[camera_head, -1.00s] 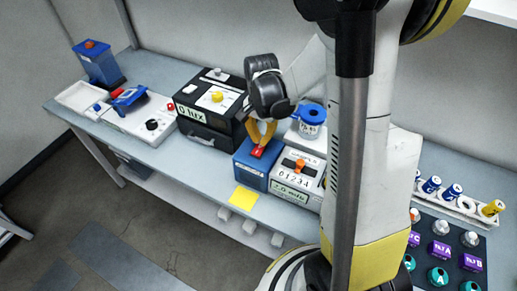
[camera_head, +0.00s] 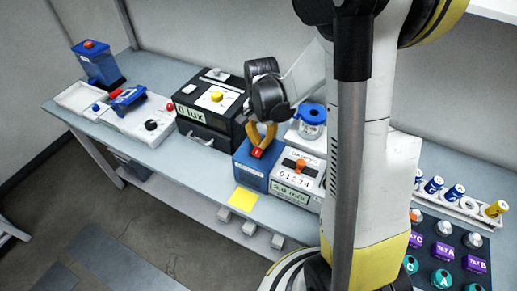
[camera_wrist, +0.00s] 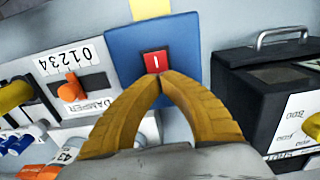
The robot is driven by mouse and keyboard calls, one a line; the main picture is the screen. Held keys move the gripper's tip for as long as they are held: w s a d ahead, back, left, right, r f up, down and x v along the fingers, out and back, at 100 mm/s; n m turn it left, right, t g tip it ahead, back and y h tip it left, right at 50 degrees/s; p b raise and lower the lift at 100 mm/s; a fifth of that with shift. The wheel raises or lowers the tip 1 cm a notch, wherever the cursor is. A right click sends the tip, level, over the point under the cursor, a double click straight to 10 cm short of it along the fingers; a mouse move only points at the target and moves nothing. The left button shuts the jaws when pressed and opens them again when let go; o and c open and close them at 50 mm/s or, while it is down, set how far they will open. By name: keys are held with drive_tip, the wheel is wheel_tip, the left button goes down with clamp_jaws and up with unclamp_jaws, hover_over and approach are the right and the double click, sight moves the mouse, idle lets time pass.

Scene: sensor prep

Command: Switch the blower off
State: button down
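A blue box (camera_head: 251,172) with a red rocker switch (camera_head: 257,153) on top stands on the bench. I take it for the blower's switch box, but I see no blower label. In the wrist view the red switch (camera_wrist: 156,62) shows a white "I" mark on its face. My gripper (camera_head: 259,148) is over the box with its yellow fingers pointing down. In the wrist view its fingertips (camera_wrist: 160,77) meet at the switch's lower edge, with nothing held between them. They look at or very close to the switch; contact is not certain.
Right of the box stands a white damper unit (camera_head: 313,174) with an orange slider, "01234" and a display seeming to read 2.0 m/s. A black "0 lux" box (camera_head: 208,142) stands left. A yellow note (camera_head: 243,199) lies in front. A blue-topped jar (camera_head: 312,117) is behind.

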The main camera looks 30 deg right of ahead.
drive_tip(key=shift+f+b, duration=0.3)
drive_tip(key=shift+f, duration=0.1)
drive_tip(key=shift+r+p, duration=2.45)
drive_tip(key=shift+r, duration=1.1)
drive_tip(key=shift+f, duration=0.1)
